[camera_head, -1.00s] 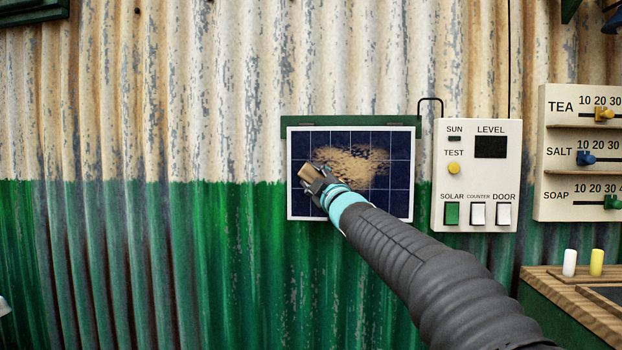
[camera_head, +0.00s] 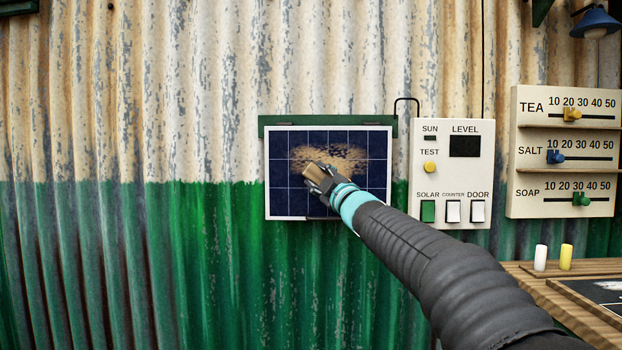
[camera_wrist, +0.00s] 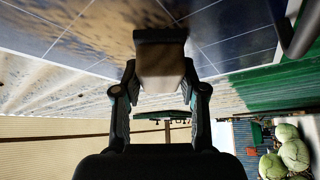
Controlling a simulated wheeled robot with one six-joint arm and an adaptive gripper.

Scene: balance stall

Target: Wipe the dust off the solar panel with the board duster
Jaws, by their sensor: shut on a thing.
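The solar panel (camera_head: 283,202) hangs on the corrugated wall, dark blue with a white frame and grid lines. A patch of tan dust (camera_head: 345,155) covers its upper middle; the lower part and left side look clear. My gripper (camera_head: 320,178) is shut on the board duster (camera_head: 311,172), a tan block with a dark face, in front of the panel at the lower edge of the dust. In the wrist view, the duster (camera_wrist: 160,70) sits between the fingers (camera_wrist: 160,95), its dark face at or very near the panel (camera_wrist: 235,30). Whether it touches is hard to tell. My arm hides part of the panel's lower right.
A switch box (camera_head: 481,180) with a yellow test button and three rocker switches is right of the panel. Further right is a slider board (camera_head: 520,145) marked tea, salt and soap. Two chalk sticks (camera_head: 541,258) stand on the wooden counter (camera_head: 540,285) at lower right.

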